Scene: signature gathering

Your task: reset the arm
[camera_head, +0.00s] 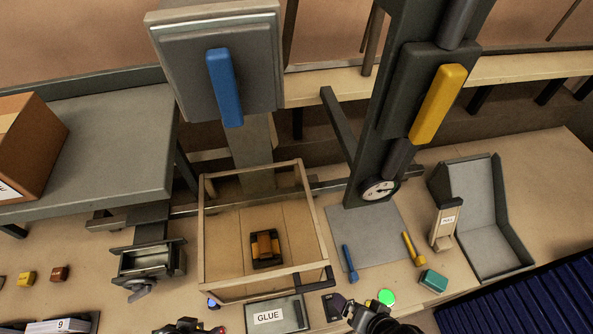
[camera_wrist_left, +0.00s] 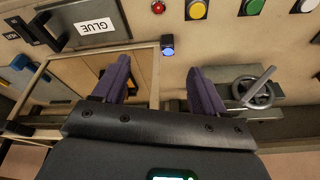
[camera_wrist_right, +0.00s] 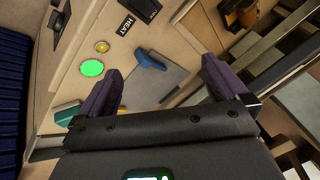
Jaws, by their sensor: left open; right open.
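My left gripper (camera_head: 187,326) is at the bottom edge of the head view, left of the glue panel, mostly cut off. In the left wrist view (camera_wrist_left: 158,64) its two purple fingers are wide apart with nothing between them. A small blue button (camera_wrist_left: 167,45) shows beyond their tips. My right gripper (camera_head: 368,312) is at the bottom of the head view, close to a lit green button (camera_head: 386,297). In the right wrist view (camera_wrist_right: 161,65) its fingers are spread and empty. A blue handle (camera_wrist_right: 150,60) on a grey plate shows beyond them.
A wooden-framed box (camera_head: 203,240) holds a dark block with orange parts (camera_head: 265,248). A vise-like device with a crank (camera_head: 148,262) stands to its left. A glue panel (camera_head: 283,317), teal block (camera_head: 433,280), grey tray (camera_head: 500,258) and blue ribbed bin (camera_head: 530,306) are nearby.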

